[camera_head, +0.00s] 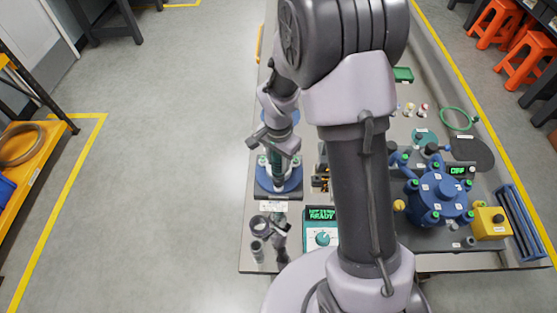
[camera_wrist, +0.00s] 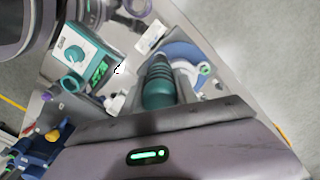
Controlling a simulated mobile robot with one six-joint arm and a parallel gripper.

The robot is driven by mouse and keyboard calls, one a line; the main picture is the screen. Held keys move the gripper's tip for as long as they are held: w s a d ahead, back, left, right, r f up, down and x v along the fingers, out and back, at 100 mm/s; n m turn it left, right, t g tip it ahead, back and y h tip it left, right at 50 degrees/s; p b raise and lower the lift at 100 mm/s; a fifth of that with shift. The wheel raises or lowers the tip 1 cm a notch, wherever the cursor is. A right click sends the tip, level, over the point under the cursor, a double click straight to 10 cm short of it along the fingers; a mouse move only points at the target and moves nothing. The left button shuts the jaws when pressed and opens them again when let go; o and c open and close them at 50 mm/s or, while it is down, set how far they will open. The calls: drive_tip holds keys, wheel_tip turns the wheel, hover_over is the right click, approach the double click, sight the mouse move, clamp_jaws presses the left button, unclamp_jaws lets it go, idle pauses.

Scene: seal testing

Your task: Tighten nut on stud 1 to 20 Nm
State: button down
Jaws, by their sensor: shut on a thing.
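My gripper (camera_head: 278,142) is shut on a teal cylindrical tool, seen in the wrist view (camera_wrist: 158,88) between the fingers. It holds the tool over the blue round flange (camera_head: 267,186) on the left of the bench. The flange has pale studs or nuts around its rim; part of it also shows in the wrist view (camera_wrist: 186,50). I cannot tell which stud is number 1, or whether the tool touches one. A teal controller box (camera_head: 309,243) with a knob shows "READY" on its green display; it also shows in the wrist view (camera_wrist: 68,40).
A blue vessel (camera_head: 440,196) with several green-topped studs stands on the right of the bench. A stand with a ring (camera_head: 260,226) is near the front left corner. My arm hides the middle.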

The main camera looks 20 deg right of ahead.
drive_tip(key=shift+f+b, duration=0.8)
drive_tip(key=shift+f, duration=0.1)
idle(1.1)
drive_tip(key=shift+r, duration=0.15)
wheel_tip(320, 180, up, 5)
drive_tip(key=p, duration=0.3)
drive_tip(key=shift+p, duration=0.3)
drive_tip(key=shift+w, duration=0.1)
